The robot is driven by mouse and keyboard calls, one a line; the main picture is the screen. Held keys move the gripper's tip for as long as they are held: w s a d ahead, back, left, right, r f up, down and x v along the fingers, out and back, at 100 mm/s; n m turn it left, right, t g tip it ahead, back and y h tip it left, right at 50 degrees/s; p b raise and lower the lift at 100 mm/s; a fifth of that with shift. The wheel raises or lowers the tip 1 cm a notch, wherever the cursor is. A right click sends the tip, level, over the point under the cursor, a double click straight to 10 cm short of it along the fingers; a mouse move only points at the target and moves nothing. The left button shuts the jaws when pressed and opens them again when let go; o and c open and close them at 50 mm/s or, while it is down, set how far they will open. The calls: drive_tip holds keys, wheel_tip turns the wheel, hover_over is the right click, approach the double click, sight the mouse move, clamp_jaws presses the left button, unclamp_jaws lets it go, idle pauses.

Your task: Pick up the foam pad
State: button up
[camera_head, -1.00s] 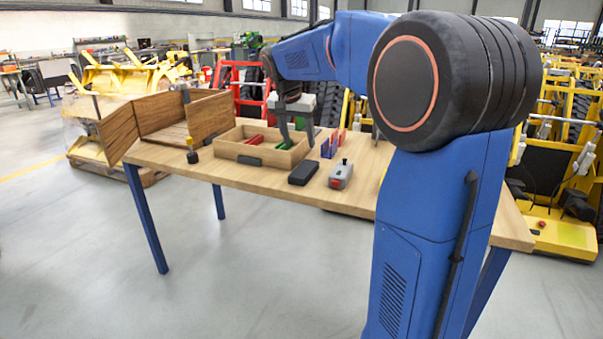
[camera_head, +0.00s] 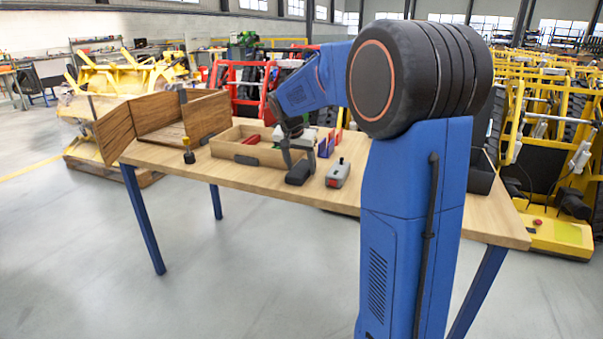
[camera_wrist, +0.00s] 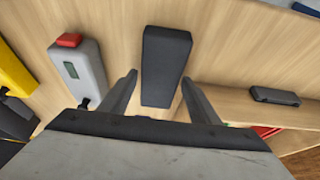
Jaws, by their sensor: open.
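The foam pad (camera_head: 298,174) is a dark grey, rounded block lying flat on the wooden table, in front of the open wooden box. In the wrist view the pad (camera_wrist: 166,62) lies upright in the picture, with its near end between my finger tips. My gripper (camera_head: 299,155) is above the pad in the head view and partly covers it. In the wrist view my gripper (camera_wrist: 159,80) is open, one finger on each side of the pad, with gaps showing. I cannot tell its exact height above the pad.
The wooden box (camera_head: 262,155) with red and green items is behind. A black-handled tool (camera_head: 188,154) and larger crate (camera_head: 207,118) are further left.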

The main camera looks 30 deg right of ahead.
drive_tip(key=shift+d+f, duration=0.1)
drive_tip(key=shift+f, duration=0.15)
drive_tip(key=shift+c, duration=0.7)
drive_tip(key=c, duration=0.7)
drive_tip(key=shift+o, duration=0.2)
drive_tip(key=shift+r, duration=0.1)
